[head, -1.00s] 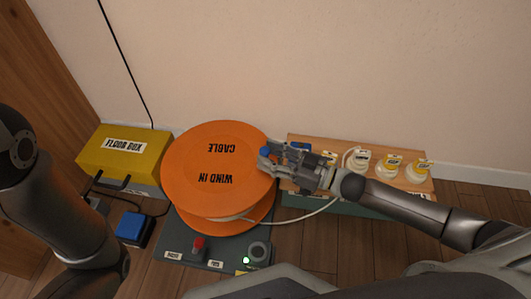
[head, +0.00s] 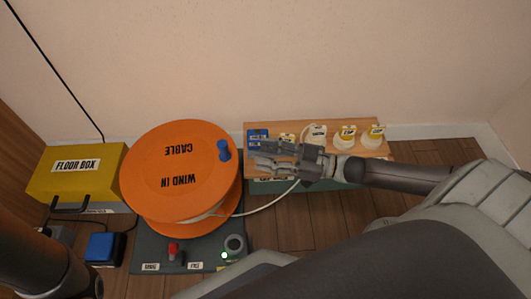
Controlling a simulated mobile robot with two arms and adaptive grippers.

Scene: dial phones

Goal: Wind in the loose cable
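The orange cable reel (head: 160,190) stands at left centre, with "CABLE" and "WIND IN" labels upside down on its top. Its blue crank knob (head: 223,151) stands up near the right rim. A white loose cable (head: 268,206) leaves the underside of the reel and curves right to the wooden-topped bench. My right gripper (head: 255,156) is open and empty just right of the knob, apart from it, its fingers pointing left over the bench's left end. My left gripper is out of view; only part of the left arm shows at bottom left.
The bench (head: 385,150) carries a blue block (head: 258,137) and several yellow-and-white labelled items. A grey base (head: 145,250) under the reel has a red knob (head: 173,252) and a green light. A yellow floor box (head: 75,170) and a blue box (head: 104,249) stand left.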

